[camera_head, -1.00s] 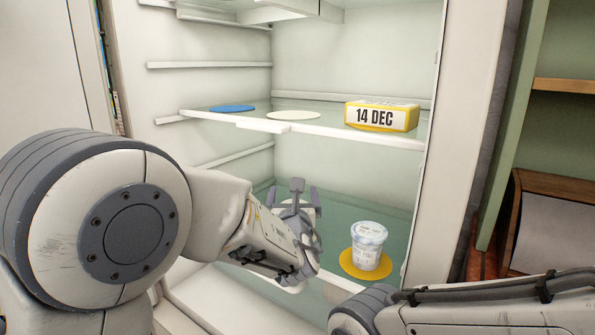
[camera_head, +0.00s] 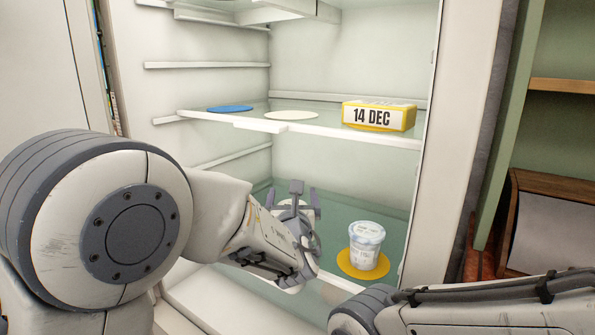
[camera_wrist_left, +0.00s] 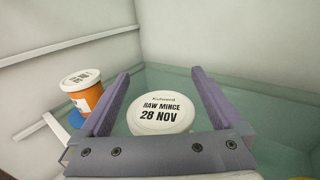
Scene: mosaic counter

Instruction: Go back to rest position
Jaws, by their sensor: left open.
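My left gripper (camera_head: 293,195) is inside the open fridge, over the lower glass shelf (camera_head: 340,212). Its two fingers stand apart in the left wrist view (camera_wrist_left: 160,76). A white round lid marked RAW MINCE 28 NOV (camera_wrist_left: 160,113) shows between and beyond the fingers; I cannot tell how far below them it is. In the head view my arm and gripper hide it. My right arm crosses the lower right corner of the head view, with its gripper out of frame.
A white tub (camera_head: 367,246) stands on a yellow disc (camera_head: 350,268) right of my left gripper. On the upper shelf (camera_head: 240,124) are a 14 DEC box (camera_head: 372,117), a blue disc (camera_head: 230,109) and a white disc (camera_head: 291,115). An orange jar (camera_wrist_left: 87,92) shows left in the wrist view.

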